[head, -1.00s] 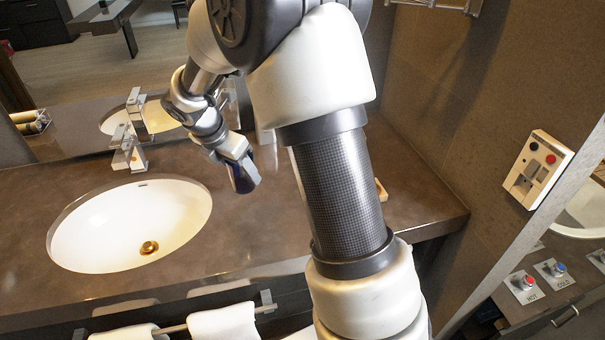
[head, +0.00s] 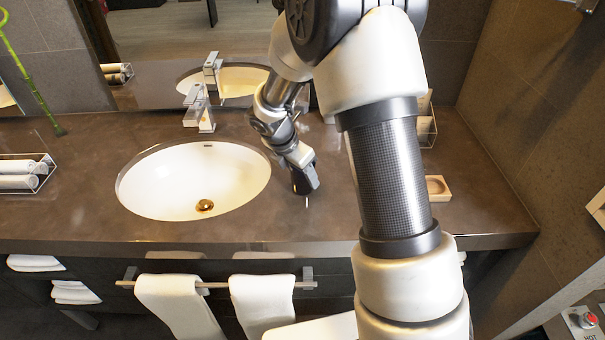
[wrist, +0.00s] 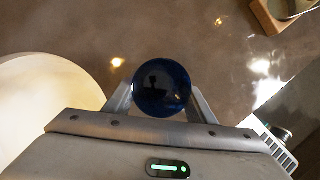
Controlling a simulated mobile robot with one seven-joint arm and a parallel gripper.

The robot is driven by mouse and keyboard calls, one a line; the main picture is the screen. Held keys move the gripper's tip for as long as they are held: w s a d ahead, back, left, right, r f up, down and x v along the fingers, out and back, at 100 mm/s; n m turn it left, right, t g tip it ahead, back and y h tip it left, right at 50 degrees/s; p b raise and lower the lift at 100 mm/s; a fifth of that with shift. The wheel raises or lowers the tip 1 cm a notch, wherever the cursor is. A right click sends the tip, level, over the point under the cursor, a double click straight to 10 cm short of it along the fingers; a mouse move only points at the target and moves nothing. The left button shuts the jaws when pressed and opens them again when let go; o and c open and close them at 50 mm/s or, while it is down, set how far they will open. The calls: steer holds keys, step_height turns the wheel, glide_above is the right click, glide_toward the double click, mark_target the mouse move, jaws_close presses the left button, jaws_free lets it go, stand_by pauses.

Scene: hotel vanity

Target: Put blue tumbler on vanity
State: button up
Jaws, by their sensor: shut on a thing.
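The blue tumbler (wrist: 162,88) is in the wrist view, seen from above as a dark blue round shape between the two fingers. My gripper (wrist: 161,100) is shut on it. In the head view my gripper (head: 306,182) points down over the brown vanity (head: 330,222), just right of the sink. The tumbler is mostly hidden there by the gripper and looks only like a dark shape. I cannot tell whether its base touches the counter.
The white sink (head: 165,180) lies left of the gripper. A small wooden dish (head: 438,187) sits to the right, partly behind my arm. A clear tray with rolled white towels (head: 22,174) is at far left. Counter in front of the gripper is clear.

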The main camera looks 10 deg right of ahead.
steer(key=shift+f, duration=0.2)
steer(key=o, duration=1.1)
steer(key=shift+o, duration=0.2)
